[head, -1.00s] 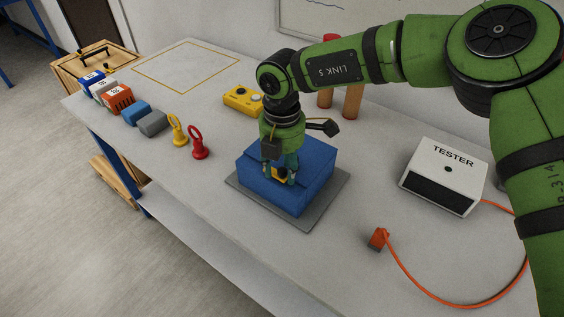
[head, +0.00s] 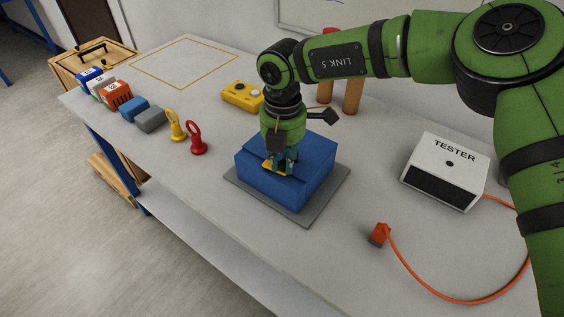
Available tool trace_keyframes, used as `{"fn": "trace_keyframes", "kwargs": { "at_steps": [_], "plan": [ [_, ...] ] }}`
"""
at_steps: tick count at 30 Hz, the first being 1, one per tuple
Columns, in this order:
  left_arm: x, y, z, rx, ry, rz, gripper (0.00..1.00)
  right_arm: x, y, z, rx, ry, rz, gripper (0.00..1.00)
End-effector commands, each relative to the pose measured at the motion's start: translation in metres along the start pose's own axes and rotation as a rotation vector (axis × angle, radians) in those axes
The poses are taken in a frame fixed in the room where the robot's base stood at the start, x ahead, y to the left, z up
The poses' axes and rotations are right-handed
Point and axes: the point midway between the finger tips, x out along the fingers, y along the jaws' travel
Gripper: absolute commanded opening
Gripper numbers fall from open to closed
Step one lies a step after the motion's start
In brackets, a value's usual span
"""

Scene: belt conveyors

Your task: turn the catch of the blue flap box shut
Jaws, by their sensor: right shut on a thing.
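The blue flap box (head: 312,178) sits on a grey base plate (head: 332,194) on the table, with its lid down. Its yellow catch (head: 270,167) shows on top near the left front edge, partly hidden by the fingers. My right gripper (head: 281,165) points down over the box top and is shut on the catch. My left gripper is not in view.
A white tester (head: 446,172) stands right of the box, with an orange plug (head: 379,233) and its cable in front. A yellow device (head: 242,95), red and yellow ring pieces (head: 196,138) and several small blocks (head: 135,108) lie to the left and behind.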

Motion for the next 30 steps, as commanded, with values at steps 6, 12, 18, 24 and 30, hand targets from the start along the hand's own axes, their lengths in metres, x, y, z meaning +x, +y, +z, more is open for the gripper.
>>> {"fn": "trace_keyframes", "kwargs": {
  "at_steps": [6,12,18,24,30],
  "plan": [
    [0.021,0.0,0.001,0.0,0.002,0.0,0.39,0.004,0.003,0.005,-0.176,0.004,0.002,0.0],
    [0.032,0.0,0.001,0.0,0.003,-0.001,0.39,0.004,0.005,0.01,-0.346,0.004,0.001,0.0],
    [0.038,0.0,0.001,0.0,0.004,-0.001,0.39,0.003,0.008,0.014,-0.491,0.005,0.001,0.0],
    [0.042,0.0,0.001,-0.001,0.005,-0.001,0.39,0.002,0.011,0.017,-0.592,0.004,0.001,0.0],
    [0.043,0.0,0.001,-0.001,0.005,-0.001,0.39,0.001,0.012,0.018,-0.645,0.003,-0.001,0.0]
  ]
}}
